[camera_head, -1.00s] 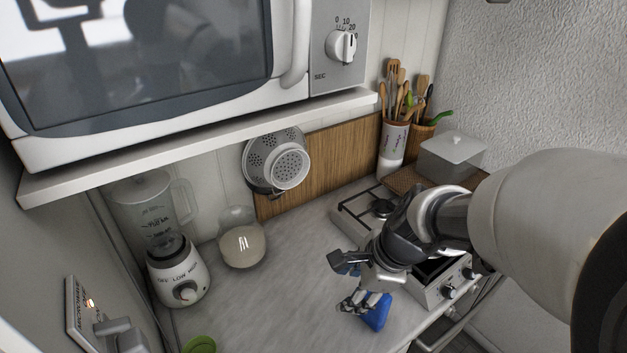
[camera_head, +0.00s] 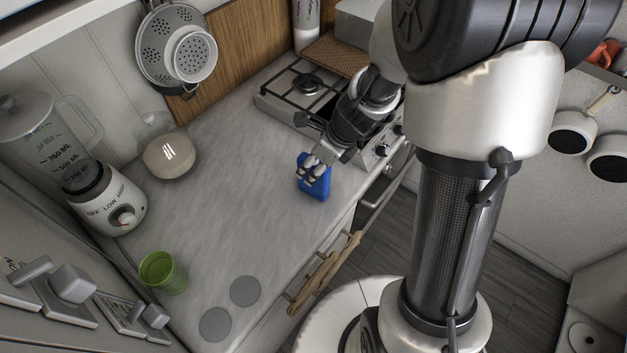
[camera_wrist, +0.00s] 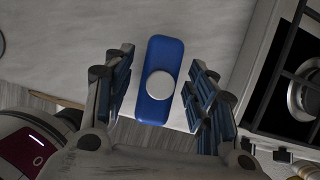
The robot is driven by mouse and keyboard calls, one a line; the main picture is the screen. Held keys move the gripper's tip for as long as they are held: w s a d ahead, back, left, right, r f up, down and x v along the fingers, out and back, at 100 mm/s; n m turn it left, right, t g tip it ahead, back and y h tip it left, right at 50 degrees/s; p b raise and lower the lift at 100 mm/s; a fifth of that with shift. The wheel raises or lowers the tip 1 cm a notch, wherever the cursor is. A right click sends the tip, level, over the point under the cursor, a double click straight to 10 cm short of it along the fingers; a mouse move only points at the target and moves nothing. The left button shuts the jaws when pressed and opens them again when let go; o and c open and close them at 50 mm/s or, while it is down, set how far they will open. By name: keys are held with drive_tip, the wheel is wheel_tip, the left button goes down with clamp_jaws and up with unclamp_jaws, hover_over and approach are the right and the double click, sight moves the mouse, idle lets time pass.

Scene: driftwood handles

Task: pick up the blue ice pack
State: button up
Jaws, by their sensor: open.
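The blue ice pack (camera_head: 319,187) is on the grey countertop near its front edge, just left of the stove. In the wrist view the ice pack (camera_wrist: 160,58) is a rounded blue block with a white round cap, and it lies between my two open fingers. My gripper (camera_head: 312,172) is at the ice pack, partly covering its upper part in the head view. In the wrist view my gripper (camera_wrist: 162,88) has a finger on each side, with a gap visible on both sides of the pack.
A gas stove (camera_head: 292,92) stands right beside my gripper. The counter's middle is clear.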

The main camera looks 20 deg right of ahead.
sight(309, 173)
drive_tip(key=b+x, duration=0.3)
drive_tip(key=x, duration=0.2)
drive_tip(key=shift+s+f, duration=0.1)
drive_tip(key=shift+f, duration=0.3)
drive_tip(key=shift+r, duration=0.1)
clamp_jaws()
